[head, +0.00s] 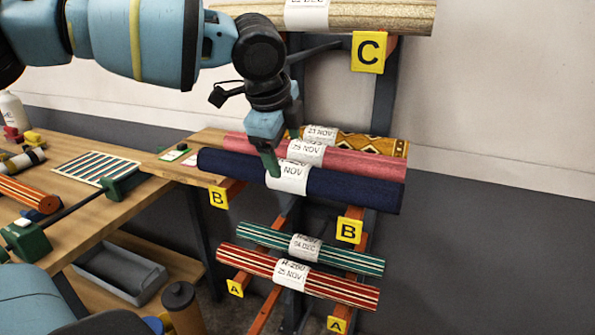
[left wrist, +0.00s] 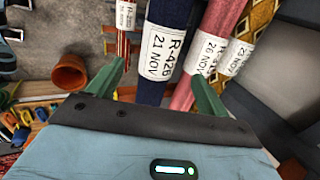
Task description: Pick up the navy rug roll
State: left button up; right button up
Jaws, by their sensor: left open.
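The navy rug roll (head: 340,188) lies on the B level of the rack, in front of a pink roll, with a white paper label (head: 287,177) around it. In the left wrist view the navy roll (left wrist: 174,30) runs between the green fingers, its label reading R-426, 21 NOV. My left gripper (head: 272,160) is above the navy roll at its label, pointing down. In the left wrist view the left gripper (left wrist: 160,90) is open, one finger on each side of the roll. I cannot tell whether the fingers touch it. My right gripper is not clearly seen.
The pink roll (head: 365,163) and a yellow patterned roll (head: 385,147) lie close behind the navy one. A green striped roll (head: 345,257) and a red striped roll (head: 335,288) lie below. A large roll (head: 380,15) is above on level C. A wooden bench (head: 75,220) stands at left.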

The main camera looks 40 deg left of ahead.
aim_at(290, 167)
pick_arm(q)
jog(key=shift+s+x, duration=0.2)
jog(key=shift+x, duration=0.85)
jog(key=shift+w+f, duration=0.2)
jog(key=shift+f, duration=0.1)
jog(key=x, duration=0.5)
jog(key=shift+w+a, duration=0.1)
jog(key=shift+r, duration=0.15)
jog(key=c, duration=1.4)
